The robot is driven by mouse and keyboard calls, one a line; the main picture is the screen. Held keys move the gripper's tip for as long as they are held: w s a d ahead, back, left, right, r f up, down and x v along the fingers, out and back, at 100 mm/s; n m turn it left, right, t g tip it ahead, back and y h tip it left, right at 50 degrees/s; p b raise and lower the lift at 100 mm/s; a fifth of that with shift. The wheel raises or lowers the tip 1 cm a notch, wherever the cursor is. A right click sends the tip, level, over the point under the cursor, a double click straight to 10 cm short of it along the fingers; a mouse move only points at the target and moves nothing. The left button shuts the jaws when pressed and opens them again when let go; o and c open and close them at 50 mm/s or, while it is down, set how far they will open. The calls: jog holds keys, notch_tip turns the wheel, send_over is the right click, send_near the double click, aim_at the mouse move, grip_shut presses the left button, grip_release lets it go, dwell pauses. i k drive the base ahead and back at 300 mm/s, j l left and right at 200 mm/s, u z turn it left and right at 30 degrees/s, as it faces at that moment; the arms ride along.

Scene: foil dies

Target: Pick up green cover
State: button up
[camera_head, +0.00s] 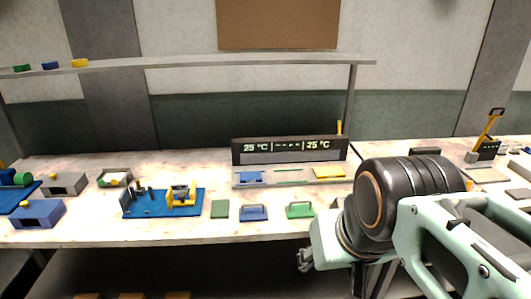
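A green piece with a raised handle (300,211), which looks like the green cover, lies near the front edge of the worktable. A flat dark green plate (220,209) lies further left, with a blue handled piece (254,213) between them. My arm comes in from the right. My gripper (305,261) shows only as a small dark part below the table's front edge, lower than the green cover and apart from it. Most of it is hidden behind my arm, and its opening cannot be seen.
Behind the covers stands a grey display unit (290,151) reading 25 °C twice, with blue, green and yellow parts in its base. A blue board with fixtures (160,203) lies to the left. A shelf (200,62) runs above. Tabletop is bare around the handled pieces.

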aim_at(220, 208)
jog(key=i+j, duration=0.15)
jog(key=j, duration=0.25)
jog(key=i+j, duration=0.1)
jog(key=j, duration=0.3)
jog(key=i+j, duration=0.15)
jog(key=j, duration=0.25)
jog(key=i+j, duration=0.15)
jog(key=j, duration=0.25)
